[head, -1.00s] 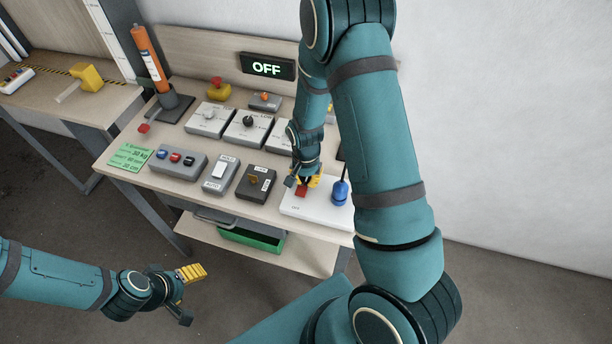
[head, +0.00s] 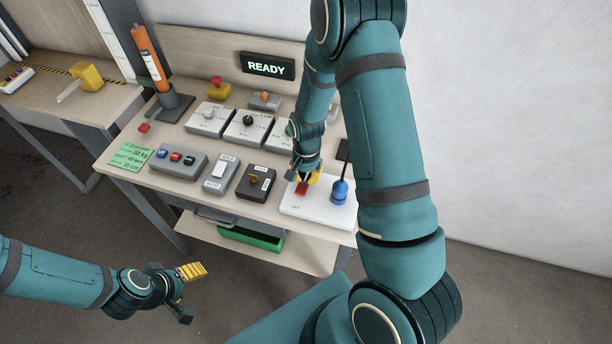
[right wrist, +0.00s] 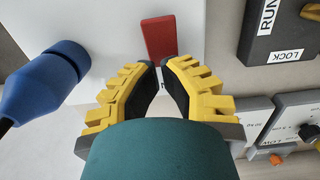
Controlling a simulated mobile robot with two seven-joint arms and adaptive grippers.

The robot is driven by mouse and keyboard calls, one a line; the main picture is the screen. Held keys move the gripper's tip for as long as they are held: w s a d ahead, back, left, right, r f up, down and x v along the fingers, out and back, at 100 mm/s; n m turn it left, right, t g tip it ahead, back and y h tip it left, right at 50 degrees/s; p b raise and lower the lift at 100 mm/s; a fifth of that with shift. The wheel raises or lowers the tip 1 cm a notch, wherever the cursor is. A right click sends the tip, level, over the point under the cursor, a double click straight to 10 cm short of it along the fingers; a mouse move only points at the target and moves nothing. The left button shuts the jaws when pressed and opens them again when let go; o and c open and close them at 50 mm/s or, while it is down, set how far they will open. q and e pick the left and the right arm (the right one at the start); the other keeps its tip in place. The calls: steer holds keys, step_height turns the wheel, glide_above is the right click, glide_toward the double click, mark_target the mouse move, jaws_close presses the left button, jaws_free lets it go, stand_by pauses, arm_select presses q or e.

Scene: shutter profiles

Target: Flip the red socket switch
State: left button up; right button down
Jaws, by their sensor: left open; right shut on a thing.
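The red socket switch (head: 301,188) is on the white socket plate (head: 318,208) at the table's right front. It also shows in the right wrist view (right wrist: 158,38) as a red rocker directly ahead of the fingertips. My right gripper (head: 304,181) is at the switch from above; in the right wrist view its yellow fingers (right wrist: 161,65) are drawn together with their tips at the switch's near end. The exact contact is hidden. My left gripper (head: 194,292) is open and empty, low in front of the table, away from the switch.
A blue plug (head: 339,192) stands on the plate close to the switch. A dark box with a yellow key (head: 254,180) sits to the left. The display (head: 267,66) reads READY. Other switch boxes fill the table behind, and a green bin (head: 250,238) is below.

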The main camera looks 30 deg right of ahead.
steer(key=shift+r, duration=0.15)
steer(key=r, duration=0.1)
steer(key=r+p, duration=0.1)
steer(key=r, duration=0.1)
steer(key=shift+w+d+r+p, duration=0.2)
steer(key=shift+w+d+p, duration=0.1)
steer(key=shift+d+p, duration=0.05)
step_height(320, 180, up, 10)
steer(key=w+d, duration=0.1)
stand_by(0.6)
